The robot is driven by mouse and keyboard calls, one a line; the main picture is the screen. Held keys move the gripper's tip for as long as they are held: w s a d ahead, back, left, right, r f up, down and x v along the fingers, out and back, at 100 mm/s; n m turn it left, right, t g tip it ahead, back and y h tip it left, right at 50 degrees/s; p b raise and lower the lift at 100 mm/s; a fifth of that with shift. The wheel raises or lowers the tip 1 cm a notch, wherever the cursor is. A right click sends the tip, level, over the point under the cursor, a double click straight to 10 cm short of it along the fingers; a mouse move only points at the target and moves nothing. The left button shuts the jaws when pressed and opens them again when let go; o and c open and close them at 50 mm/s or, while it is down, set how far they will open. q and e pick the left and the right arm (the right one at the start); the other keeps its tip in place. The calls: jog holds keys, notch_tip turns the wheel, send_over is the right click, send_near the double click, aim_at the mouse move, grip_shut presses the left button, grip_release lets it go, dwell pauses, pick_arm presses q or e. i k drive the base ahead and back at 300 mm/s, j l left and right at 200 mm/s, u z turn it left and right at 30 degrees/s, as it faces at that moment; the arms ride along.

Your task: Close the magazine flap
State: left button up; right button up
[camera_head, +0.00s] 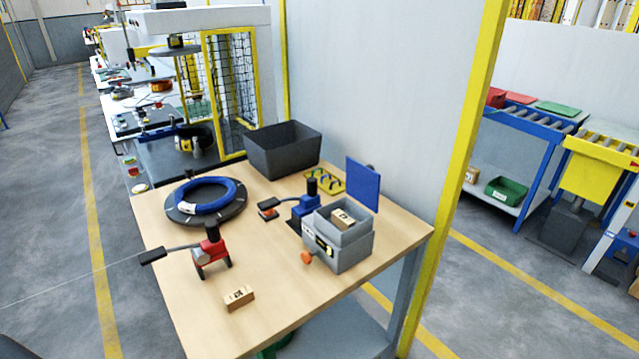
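The magazine looks to be the grey box (351,256) near the right edge of the wooden table. Its top is open, and a small tan labelled block (341,219) shows inside. A blue panel (363,186), which looks like the flap, stands upright at the back right of the box. How it joins the box is hard to see. An orange knob (306,257) sticks out at the box's front left. Neither of my grippers shows in the head view.
On the table (290,285) are a blue coil (207,192) on a dark disc, a red lever device (211,250), a blue lever device (305,208), a tan block (238,297) and a black bin (282,150). A yellow post (462,170) stands beyond the right edge. The front right tabletop is clear.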

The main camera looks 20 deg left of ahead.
aim_at(362, 182)
jog(key=i+l+u, duration=0.1)
jog(key=u, duration=0.35)
jog(key=l+u, duration=0.1)
jog(key=u, duration=0.35)
jog(key=i+l+u, duration=0.1)
jog(key=u, duration=0.3)
jog(key=l+u, duration=0.75)
jog(key=l, duration=0.15)
jog(key=l+u, duration=0.15)
jog(key=l, duration=0.3)
jog(key=k+l+u, duration=0.1)
jog(key=l, duration=0.35)
jog(key=k+l, duration=0.1)
jog(key=l, duration=0.35)
jog(key=k+l, duration=0.1)
jog(key=l, duration=0.4)
jog(key=i+l, duration=0.2)
jog(key=i, duration=0.25)
jog(key=k+j, duration=0.65)
jog(key=j, duration=0.35)
